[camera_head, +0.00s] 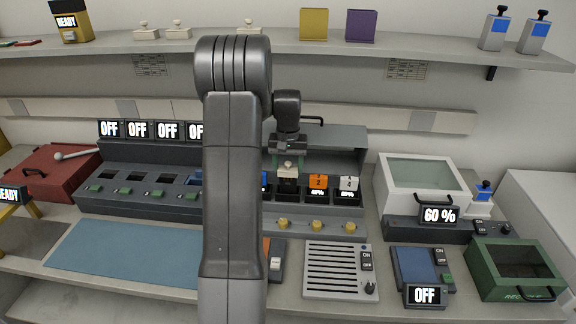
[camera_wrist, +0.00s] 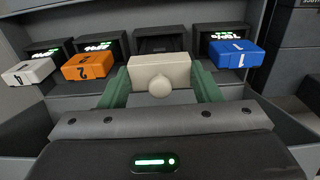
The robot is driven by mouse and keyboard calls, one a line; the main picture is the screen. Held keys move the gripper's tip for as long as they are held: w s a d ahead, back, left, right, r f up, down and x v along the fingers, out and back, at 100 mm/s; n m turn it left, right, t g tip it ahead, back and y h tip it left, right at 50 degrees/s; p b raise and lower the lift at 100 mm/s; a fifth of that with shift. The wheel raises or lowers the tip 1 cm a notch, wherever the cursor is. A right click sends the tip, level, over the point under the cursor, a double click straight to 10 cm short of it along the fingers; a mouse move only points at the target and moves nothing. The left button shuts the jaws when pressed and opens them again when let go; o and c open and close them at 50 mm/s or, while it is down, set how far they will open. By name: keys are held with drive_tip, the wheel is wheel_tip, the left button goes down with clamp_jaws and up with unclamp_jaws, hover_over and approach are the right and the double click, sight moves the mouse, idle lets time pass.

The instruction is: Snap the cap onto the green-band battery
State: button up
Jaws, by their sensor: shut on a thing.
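My gripper (camera_head: 288,165) is shut on a cream cap (camera_wrist: 160,72) with a round knob. The green fingers (camera_wrist: 203,84) press on both sides of it. The cap also shows in the head view (camera_head: 287,173), just above the charger row between the blue and orange batteries. Behind the cap in the wrist view is a dark bay (camera_wrist: 160,44) with no lit display visible. I cannot make out a green band on any battery; what lies under the cap is hidden. Whether the cap touches anything below is unclear.
An orange battery (camera_wrist: 88,66), a white battery (camera_wrist: 29,72) and a blue battery (camera_wrist: 237,52) sit close beside the cap. Yellow knobs (camera_head: 317,226) line the charger's front. Spare cream caps (camera_head: 178,33) stand on the shelf. My arm hides the middle of the bench.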

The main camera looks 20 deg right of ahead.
drive_tip(key=shift+s+a+f+b, duration=0.1)
drive_tip(key=shift+s+f+b, duration=0.15)
drive_tip(key=shift+f, duration=0.3)
drive_tip(key=shift+s+a+f+b, duration=0.1)
drive_tip(key=shift+f+b, duration=0.2)
drive_tip(key=shift+f, duration=0.3)
drive_tip(key=shift+s+a+f+b, duration=0.1)
drive_tip(key=shift+s+f+b, duration=0.15)
drive_tip(key=shift+f, duration=0.3)
idle(0.7)
drive_tip(key=o, duration=1.4)
drive_tip(key=shift+w+d+r+p, duration=0.1)
drive_tip(key=shift+w+r+p, duration=0.15)
drive_tip(key=shift+r+p, duration=0.45)
drive_tip(key=shift+w+d+r+p, duration=0.15)
drive_tip(key=shift+w+r+p, duration=0.15)
drive_tip(key=shift+r+p, duration=0.35)
drive_tip(key=shift+w+d+r+p, duration=0.1)
drive_tip(key=shift+w+r+p, duration=0.15)
drive_tip(key=shift+r+p, duration=1.1)
drive_tip(key=shift+r, duration=0.8)
clamp_jaws()
